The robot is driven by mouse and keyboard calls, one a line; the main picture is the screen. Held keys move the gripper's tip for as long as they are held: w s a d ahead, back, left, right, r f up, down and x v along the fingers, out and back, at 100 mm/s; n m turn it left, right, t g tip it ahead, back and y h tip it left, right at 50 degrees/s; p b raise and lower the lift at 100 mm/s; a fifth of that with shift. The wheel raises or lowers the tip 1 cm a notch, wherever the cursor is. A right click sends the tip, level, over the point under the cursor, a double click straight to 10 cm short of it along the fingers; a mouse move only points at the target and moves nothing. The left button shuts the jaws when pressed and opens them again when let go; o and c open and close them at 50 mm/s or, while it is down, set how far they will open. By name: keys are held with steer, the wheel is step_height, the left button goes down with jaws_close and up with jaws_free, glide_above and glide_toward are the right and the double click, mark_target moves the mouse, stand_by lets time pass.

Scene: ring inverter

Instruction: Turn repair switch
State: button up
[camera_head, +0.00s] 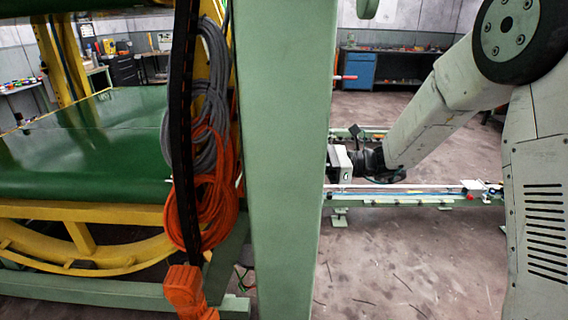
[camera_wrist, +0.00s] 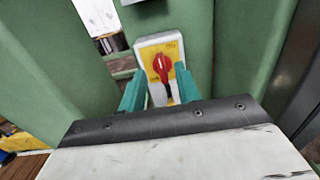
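The repair switch is a red rotary handle (camera_wrist: 163,67) on a yellow plate set in a pale grey box (camera_wrist: 144,46). In the wrist view it is near the upper middle, mounted on a green post. The handle points roughly up and down, slightly tilted. My gripper (camera_wrist: 160,88) shows two teal fingers spread apart, one on each side of the lower part of the switch box. The handle is between them with gaps, not gripped. In the head view my gripper (camera_head: 340,163) is beside the green post's right edge; the switch is hidden there.
The green post (camera_head: 286,150) stands in front of the head camera. Orange and grey cables (camera_head: 212,190) hang on its left by the yellow ring frame (camera_head: 90,245). A low green rail (camera_head: 420,197) runs behind my arm. Open floor (camera_head: 410,260) lies at lower right.

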steer(key=a, duration=0.5)
steer(key=shift+w, duration=0.1)
steer(key=c, duration=0.7)
